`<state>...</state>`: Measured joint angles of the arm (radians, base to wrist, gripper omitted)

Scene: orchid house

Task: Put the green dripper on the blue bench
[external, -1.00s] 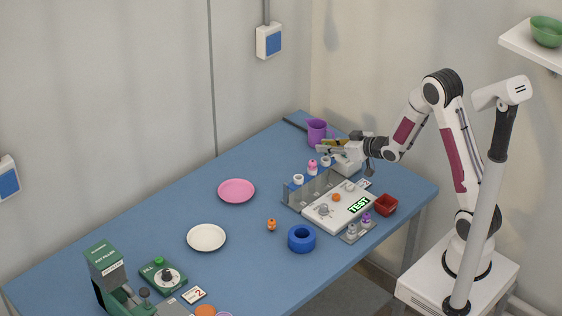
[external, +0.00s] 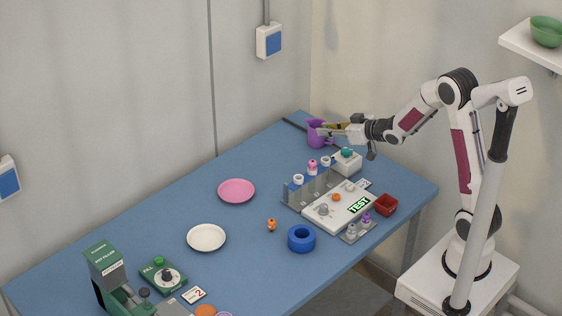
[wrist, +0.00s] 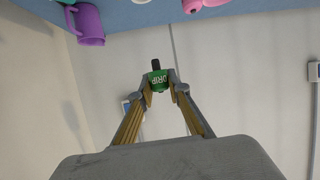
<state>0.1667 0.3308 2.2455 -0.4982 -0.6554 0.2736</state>
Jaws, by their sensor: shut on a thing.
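My gripper (external: 325,130) is raised above the far right end of the blue bench (external: 165,220), in front of or beside the purple jug in the external view. In the wrist view my gripper (wrist: 160,86) is shut on the green dripper (wrist: 158,80), a small green piece with a "DRIP" label and a black tip. The dripper is held between the fingertips, clear of the bench. I cannot make out the dripper in the external view.
The purple jug (external: 316,138) stands near my gripper. Bare bench lies around the pink plate (external: 236,190) and white plate (external: 206,238).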

